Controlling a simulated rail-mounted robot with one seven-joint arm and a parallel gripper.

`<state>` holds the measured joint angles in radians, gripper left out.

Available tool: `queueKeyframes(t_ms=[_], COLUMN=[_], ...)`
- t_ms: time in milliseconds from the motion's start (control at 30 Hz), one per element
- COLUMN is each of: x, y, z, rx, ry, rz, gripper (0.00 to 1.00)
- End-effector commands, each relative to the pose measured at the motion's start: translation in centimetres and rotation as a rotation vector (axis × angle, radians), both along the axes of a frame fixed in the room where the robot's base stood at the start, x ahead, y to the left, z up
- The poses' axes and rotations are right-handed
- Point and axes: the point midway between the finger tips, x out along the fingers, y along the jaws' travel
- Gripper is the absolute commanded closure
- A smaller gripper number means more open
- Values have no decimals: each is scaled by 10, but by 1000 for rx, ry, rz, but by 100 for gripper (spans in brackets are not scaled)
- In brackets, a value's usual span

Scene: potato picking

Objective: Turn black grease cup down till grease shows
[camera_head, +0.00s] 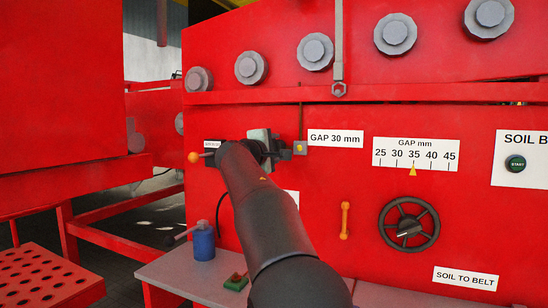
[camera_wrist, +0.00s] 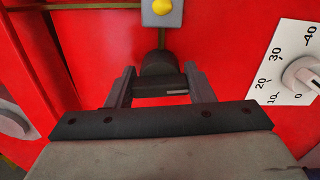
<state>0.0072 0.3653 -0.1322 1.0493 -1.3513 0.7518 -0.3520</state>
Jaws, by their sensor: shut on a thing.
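The black grease cup (camera_wrist: 157,62) sits against the red panel, below a short thin pipe, in the wrist view. My gripper (camera_wrist: 159,72) is shut on it, with one finger on each side. A grey block (camera_wrist: 176,18) above the cup carries a yellow spot (camera_wrist: 161,7); I cannot tell whether this is grease. The block also shows in the head view (camera_head: 301,151), just right of my gripper. There my own arm hides the cup.
A dial (camera_wrist: 300,75) is right of my gripper in the wrist view. In the head view, an orange-knobbed lever (camera_head: 194,157) is left of my gripper. A blue container (camera_head: 204,243) stands on the grey ledge (camera_head: 175,270).

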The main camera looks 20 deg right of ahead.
Motion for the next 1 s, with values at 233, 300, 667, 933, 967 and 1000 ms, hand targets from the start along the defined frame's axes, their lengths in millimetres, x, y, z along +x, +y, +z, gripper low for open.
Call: queueKeyframes(t_ms=[233,300,667,933,967,1000], x=[1,1,1,0,0,0], y=[0,0,0,0,0,0], z=[-2,-2,-1,-1,-1,-1], rx=[61,69,81,80,80,80], ry=[-69,-79,-91,-91,-91,-91], rz=[0,0,0,0,0,0], gripper=[75,75,75,30,30,30])
